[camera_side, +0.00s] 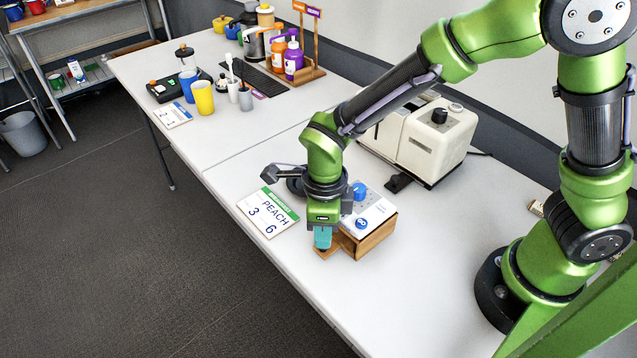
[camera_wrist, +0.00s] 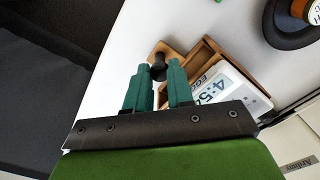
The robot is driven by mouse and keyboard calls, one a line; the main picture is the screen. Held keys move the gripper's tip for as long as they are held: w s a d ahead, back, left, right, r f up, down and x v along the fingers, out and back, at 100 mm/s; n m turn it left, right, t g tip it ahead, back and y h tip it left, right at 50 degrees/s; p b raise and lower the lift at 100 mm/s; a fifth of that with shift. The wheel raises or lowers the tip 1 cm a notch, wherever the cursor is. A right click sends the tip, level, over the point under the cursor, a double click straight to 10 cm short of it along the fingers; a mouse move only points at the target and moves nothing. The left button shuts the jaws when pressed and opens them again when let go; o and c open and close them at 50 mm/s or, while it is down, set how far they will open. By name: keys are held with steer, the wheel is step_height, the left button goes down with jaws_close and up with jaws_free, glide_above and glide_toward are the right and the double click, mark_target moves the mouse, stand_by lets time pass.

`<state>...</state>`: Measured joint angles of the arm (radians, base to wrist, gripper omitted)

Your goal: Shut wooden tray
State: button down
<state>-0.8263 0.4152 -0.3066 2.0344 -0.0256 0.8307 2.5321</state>
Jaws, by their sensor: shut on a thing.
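The wooden tray (camera_side: 328,251) sticks out from the front of a wooden box (camera_side: 375,241) near the table's front edge, so it stands partly open. In the wrist view the tray's wood (camera_wrist: 178,54) shows just past a dark round knob (camera_wrist: 157,69). My gripper (camera_side: 322,240) is low at the tray's front end, its teal fingers pointing down. In the wrist view the fingertips (camera_wrist: 160,70) are on either side of the knob and shut on it. The knob is hidden in the side view. My gripper covers part of the tray there.
A PEACH card (camera_side: 268,212) lies close on the left. A cream machine (camera_side: 425,140) stands behind. Cups and bottles stand far back; the table (camera_side: 420,285) at front right is clear.

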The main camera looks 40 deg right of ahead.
steer(key=shift+d, duration=0.3)
steer(key=c, duration=1)
jaws_free()
steer(key=shift+w, duration=0.1)
